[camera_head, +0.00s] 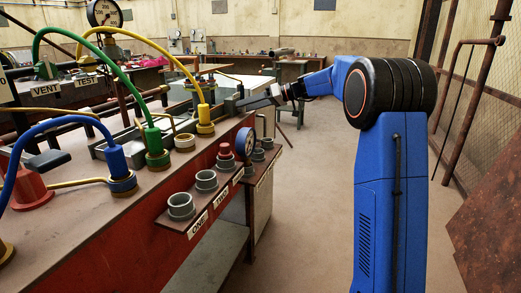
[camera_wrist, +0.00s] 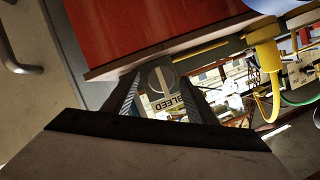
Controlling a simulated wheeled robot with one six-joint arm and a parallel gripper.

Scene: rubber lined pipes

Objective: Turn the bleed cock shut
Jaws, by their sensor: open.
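In the wrist view, a round grey cock (camera_wrist: 160,79) with a paler bar across its face sits on a dark panel. A white label reading BLEED (camera_wrist: 172,103) is beside it, seen turned. My gripper (camera_wrist: 160,84) is open, with one ridged finger on each side of the cock in the picture. I cannot tell whether either finger touches it. In the head view, my gripper (camera_head: 272,94) is at the far right end of the bench, and the cock cannot be made out there.
A red-fronted bench (camera_head: 130,235) fills the left, carrying a green hose (camera_head: 125,75), a yellow hose (camera_head: 165,55) and a blue hose (camera_head: 45,127). Grey cups (camera_head: 181,205) and a round gauge (camera_head: 244,142) line its front edge. Open floor (camera_head: 315,190) lies to the right.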

